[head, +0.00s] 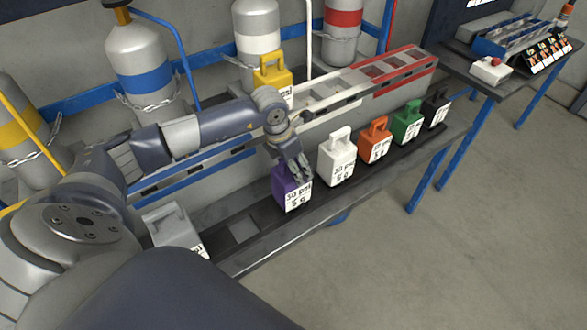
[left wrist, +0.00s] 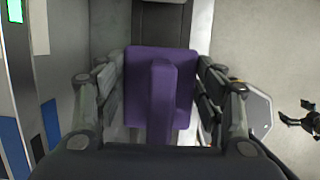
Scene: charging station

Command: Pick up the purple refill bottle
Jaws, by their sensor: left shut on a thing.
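The purple refill bottle (head: 290,192) stands upright on the dark shelf, with a white label reading "30 psi 5 g" on its front. My left gripper (head: 296,173) comes down on it from above and is shut on its top handle. In the left wrist view the purple bottle (left wrist: 160,90) fills the middle, its handle ridge between the two fingers of my left gripper (left wrist: 161,105). The bottle's underside is hidden, so I cannot tell whether it touches the shelf.
On the same shelf (head: 262,252) stand white (head: 337,160), orange (head: 374,142), green (head: 407,124) and black (head: 437,108) bottles to the right, and a grey bottle (head: 174,230) to the left. A yellow bottle (head: 271,76) stands behind on the rack. Gas cylinders line the wall.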

